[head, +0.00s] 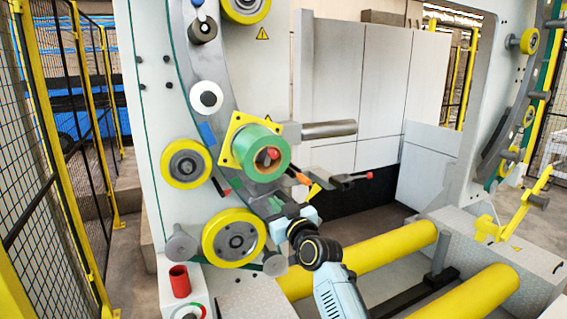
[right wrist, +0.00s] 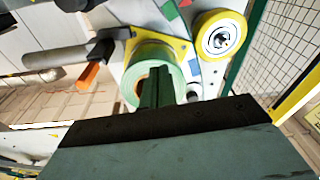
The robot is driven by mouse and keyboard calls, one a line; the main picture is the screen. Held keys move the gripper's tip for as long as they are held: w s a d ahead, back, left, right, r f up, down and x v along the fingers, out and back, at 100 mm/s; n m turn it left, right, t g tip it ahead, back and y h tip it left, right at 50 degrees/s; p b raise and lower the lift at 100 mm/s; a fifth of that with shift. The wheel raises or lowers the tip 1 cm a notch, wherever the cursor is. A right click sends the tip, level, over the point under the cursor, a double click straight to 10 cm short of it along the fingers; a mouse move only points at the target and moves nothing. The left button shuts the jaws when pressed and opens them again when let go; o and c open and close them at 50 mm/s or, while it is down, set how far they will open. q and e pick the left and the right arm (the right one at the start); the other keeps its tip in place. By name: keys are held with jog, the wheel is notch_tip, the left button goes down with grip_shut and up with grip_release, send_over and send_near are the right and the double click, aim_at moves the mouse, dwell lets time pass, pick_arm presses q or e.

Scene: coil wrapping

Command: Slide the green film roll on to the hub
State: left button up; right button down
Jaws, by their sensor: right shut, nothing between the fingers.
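The green film roll (head: 262,157) sits in front of a square yellow plate (head: 234,133) on the machine's upright ring. A red tip shows inside its bore, so the roll appears to be around the hub; how fully it is seated I cannot tell. The roll also shows in the right wrist view (right wrist: 148,58), close against the yellow plate, partly hidden by my fingers. My right gripper (head: 280,205) is below the roll, shut and empty. Its closed fingers (right wrist: 158,82) point toward the roll in the right wrist view; contact is unclear. My left gripper is out of view.
Yellow-rimmed wheels (head: 234,236) flank the roll on the ring. A grey bar (head: 330,130) sticks out to its right, and a dark arm with an orange piece (right wrist: 90,73) is close by. Yellow rollers (head: 385,252) lie low on the right. A red cup (head: 180,281) stands lower left.

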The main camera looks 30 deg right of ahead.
jog(key=t, duration=0.2)
send_near(267, 146)
jog(key=shift+r+b+x, duration=0.2)
jog(key=shift+r+x, duration=0.05)
jog(key=shift+x, duration=1.45)
jog(key=shift+r+b+x, duration=0.2)
jog(key=shift+x, duration=1.45)
jog(key=shift+s, duration=0.1)
jog(key=shift+w+f+b, duration=0.15)
jog(key=shift+w+b, duration=0.75)
jog(key=shift+w, duration=0.2)
jog(key=shift+s+f+p, duration=0.15)
jog(key=shift+s+p, duration=0.15)
jog(key=shift+p, duration=0.25)
jog(key=shift+s+p, duration=0.55)
jog(key=shift+s, duration=0.45)
jog(key=b+v, duration=0.2)
jog(key=v, duration=1.1)
jog(key=shift+s, duration=0.15)
